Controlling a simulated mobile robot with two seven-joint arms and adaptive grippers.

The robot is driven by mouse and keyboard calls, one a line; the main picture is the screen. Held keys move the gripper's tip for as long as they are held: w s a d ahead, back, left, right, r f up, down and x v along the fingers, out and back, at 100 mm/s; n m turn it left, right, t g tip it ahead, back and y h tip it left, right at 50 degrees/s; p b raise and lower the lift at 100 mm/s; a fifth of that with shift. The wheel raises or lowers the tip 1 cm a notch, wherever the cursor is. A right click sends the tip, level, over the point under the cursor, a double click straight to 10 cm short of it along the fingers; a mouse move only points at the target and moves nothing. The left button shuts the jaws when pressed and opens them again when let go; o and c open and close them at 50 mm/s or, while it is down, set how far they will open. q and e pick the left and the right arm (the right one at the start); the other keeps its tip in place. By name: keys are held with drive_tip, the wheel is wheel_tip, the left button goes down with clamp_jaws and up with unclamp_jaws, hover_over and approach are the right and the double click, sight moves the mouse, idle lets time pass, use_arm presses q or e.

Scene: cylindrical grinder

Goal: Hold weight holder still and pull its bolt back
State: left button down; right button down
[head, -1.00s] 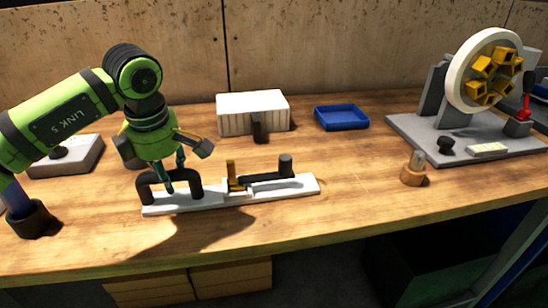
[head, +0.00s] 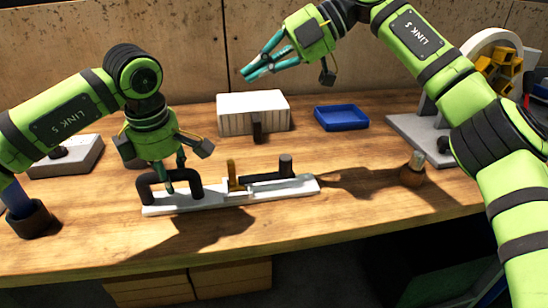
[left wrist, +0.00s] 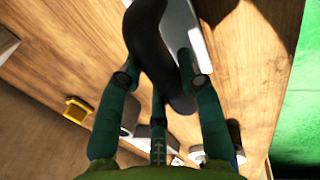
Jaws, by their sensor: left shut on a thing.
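The weight holder is a white bar (head: 215,201) lying on the table, with a black arched handle (head: 151,190) at its left end. A dark bolt (head: 270,177) with an upright knob (head: 285,164) lies along the bar's right half. A yellow-brown upright piece (head: 232,172) stands at the bolt's left end. My left gripper (head: 181,186) is shut on the black handle; the left wrist view shows the handle (left wrist: 150,40) between its fingers. My right gripper (head: 247,75) is raised in front of the back wall, above the white box, holding nothing visible. Its fingertips look close together.
A white ribbed box (head: 250,112) and a blue tray (head: 341,117) stand behind the holder. A small wooden-based piece (head: 412,172) stands to the right.

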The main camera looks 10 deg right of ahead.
drive_tip(key=s+d+f+m+g+h, duration=0.1)
drive_tip(key=s+f+m+g+h, duration=0.1)
drive_tip(key=s+f+m+h, duration=0.2)
wheel_tip(320, 180, down, 2)
drive_tip(key=s+h, duration=0.1)
drive_tip(key=h, duration=0.2)
drive_tip(key=shift+d+f+h, duration=0.15)
drive_tip(key=shift+d+h, duration=0.1)
drive_tip(key=shift+h, duration=0.15)
drive_tip(key=x, duration=0.9)
drive_tip(key=shift+s+a+f, duration=0.1)
drive_tip(key=shift+s+f, duration=0.05)
drive_tip(key=shift+f, duration=0.1)
drive_tip(key=shift+d+f, duration=0.25)
drive_tip(key=shift+f, duration=0.05)
drive_tip(key=shift+w+d, duration=0.25)
drive_tip(key=shift+d, duration=0.55)
drive_tip(key=shift+w+d, duration=0.3)
drive_tip(key=shift+d, duration=0.5)
